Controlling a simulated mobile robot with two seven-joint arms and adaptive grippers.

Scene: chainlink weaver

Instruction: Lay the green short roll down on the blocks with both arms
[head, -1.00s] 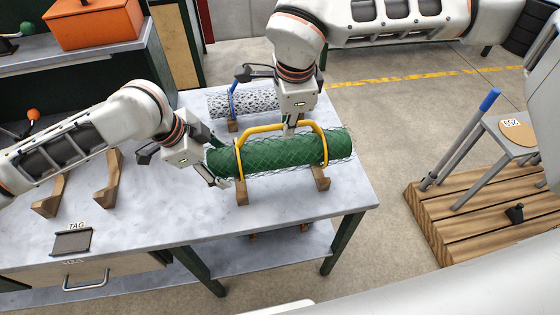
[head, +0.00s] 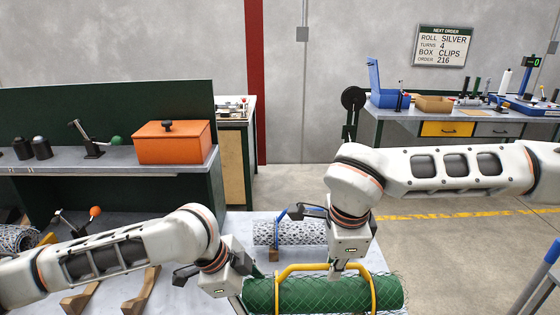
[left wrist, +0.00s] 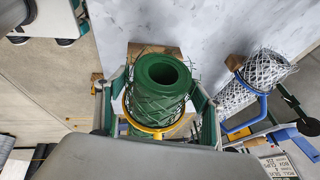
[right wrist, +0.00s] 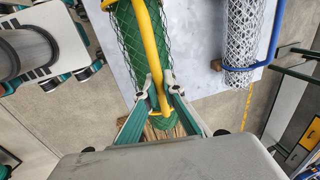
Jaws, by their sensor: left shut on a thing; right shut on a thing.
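The green short roll (head: 375,293) lies level under a yellow carrying frame (head: 300,267) at the bottom of the head view. My right gripper (head: 350,272) is shut on the yellow frame; the right wrist view shows its fingertips at the yellow bar (right wrist: 153,60). My left gripper (head: 240,297) is shut on the roll's left end; the left wrist view shows a finger on each side of the green end (left wrist: 162,72). A wooden block (left wrist: 172,49) shows beside that end, and wood (right wrist: 165,131) shows below the roll in the right wrist view. Contact between roll and blocks cannot be told.
A silver mesh roll (head: 290,233) with a blue frame lies behind the green roll. Two bare wooden blocks (head: 141,290) stand left on the table, under my left arm. An orange box (head: 172,142) sits on the bench behind. Open floor lies to the right.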

